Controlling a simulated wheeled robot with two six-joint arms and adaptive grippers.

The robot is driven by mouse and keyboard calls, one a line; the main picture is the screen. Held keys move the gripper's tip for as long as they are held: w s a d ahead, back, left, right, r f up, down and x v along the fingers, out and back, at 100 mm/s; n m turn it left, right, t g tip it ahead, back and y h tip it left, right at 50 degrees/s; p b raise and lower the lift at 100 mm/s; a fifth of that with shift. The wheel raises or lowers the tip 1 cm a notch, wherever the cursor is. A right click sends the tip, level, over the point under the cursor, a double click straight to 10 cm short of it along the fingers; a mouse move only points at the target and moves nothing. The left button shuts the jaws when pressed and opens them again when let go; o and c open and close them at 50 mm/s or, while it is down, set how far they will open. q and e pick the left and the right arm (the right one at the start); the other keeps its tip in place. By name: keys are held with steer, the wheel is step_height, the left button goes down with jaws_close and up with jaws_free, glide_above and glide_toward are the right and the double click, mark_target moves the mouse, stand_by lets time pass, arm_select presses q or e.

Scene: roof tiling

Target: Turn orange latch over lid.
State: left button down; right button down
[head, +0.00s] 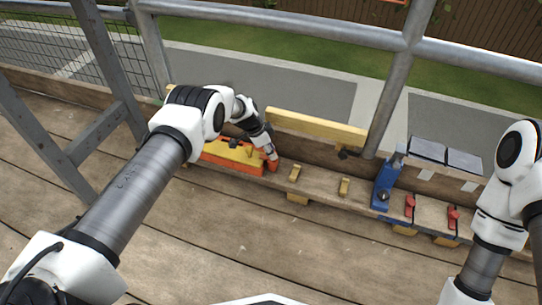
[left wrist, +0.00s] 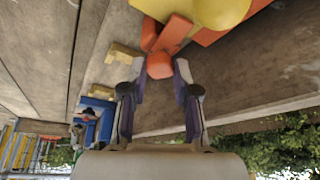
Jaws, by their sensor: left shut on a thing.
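An orange box (head: 225,160) with a yellow lid (head: 232,153) sits on the plank, left of centre in the head view. The orange latch (head: 273,165) is at the box's right end. My left gripper (head: 270,153) reaches down onto it from the left and hides part of it. In the left wrist view, the fingers of my left gripper (left wrist: 160,82) are shut on the end of the orange latch (left wrist: 160,62). The yellow lid (left wrist: 212,10) lies just beyond, at the top edge. My right arm shows at the right edge of the head view, but its gripper is out of frame.
Small yellow blocks (head: 295,173), a blue tool (head: 383,186) and red clamps (head: 410,206) stand along the plank to the right. Dark slates (head: 445,156) lie behind them. A yellow bar (head: 316,128) runs behind the plank. Metal scaffold rails cross the back; the front boards are clear.

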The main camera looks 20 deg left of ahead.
arm_select(q)
steer(key=shift+f+m+g+b, duration=0.15)
steer(key=shift+m+g+b, duration=0.25)
steer(key=shift+m+b, duration=0.7)
steer(key=c, duration=0.9)
jaws_free()
steer(key=shift+o, duration=0.2)
steer(key=v, duration=1.2)
steer(key=shift+a, duration=0.15)
